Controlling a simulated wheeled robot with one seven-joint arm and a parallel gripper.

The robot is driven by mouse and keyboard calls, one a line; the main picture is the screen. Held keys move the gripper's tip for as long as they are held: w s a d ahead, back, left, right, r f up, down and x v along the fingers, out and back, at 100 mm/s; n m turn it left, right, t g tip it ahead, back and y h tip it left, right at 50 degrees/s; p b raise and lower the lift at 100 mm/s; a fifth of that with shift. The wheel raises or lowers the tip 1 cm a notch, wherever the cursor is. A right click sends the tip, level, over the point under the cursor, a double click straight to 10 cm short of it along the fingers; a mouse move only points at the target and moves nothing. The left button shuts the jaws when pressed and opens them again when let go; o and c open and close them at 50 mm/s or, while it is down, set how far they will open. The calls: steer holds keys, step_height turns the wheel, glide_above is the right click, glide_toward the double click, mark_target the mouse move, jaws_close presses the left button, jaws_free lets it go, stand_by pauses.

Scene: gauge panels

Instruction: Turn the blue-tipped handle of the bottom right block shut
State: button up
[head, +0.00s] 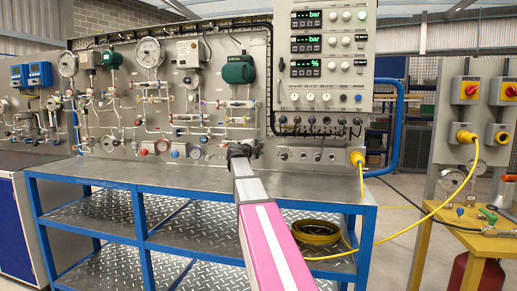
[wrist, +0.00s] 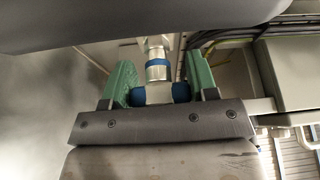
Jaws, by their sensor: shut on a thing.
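In the wrist view, the two green fingers of my gripper (wrist: 159,78) stand on either side of a silver cross-piece with blue ends, the blue-tipped handle (wrist: 158,93). The gripper is shut on it. A silver stem with a blue band (wrist: 156,62) runs from the handle away from my palm. In the head view, my gripper (head: 240,151) is at the lower middle of the gauge panel, just above the bench top's back. The handle and the bottom right block are hidden there behind my gripper and arm.
A blue-framed bench (head: 200,184) runs below the panel. A control box with displays (head: 320,55) is above right. A yellow cable (head: 420,213) hangs from the panel's right end. In the wrist view, a grey box (wrist: 288,70) and cables are close on the right.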

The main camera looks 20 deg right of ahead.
steer(key=shift+f+m, duration=0.1)
steer(key=shift+m, duration=0.6)
steer(key=o, duration=0.9)
steer(key=shift+o, duration=0.2)
steer(key=v, duration=1.1)
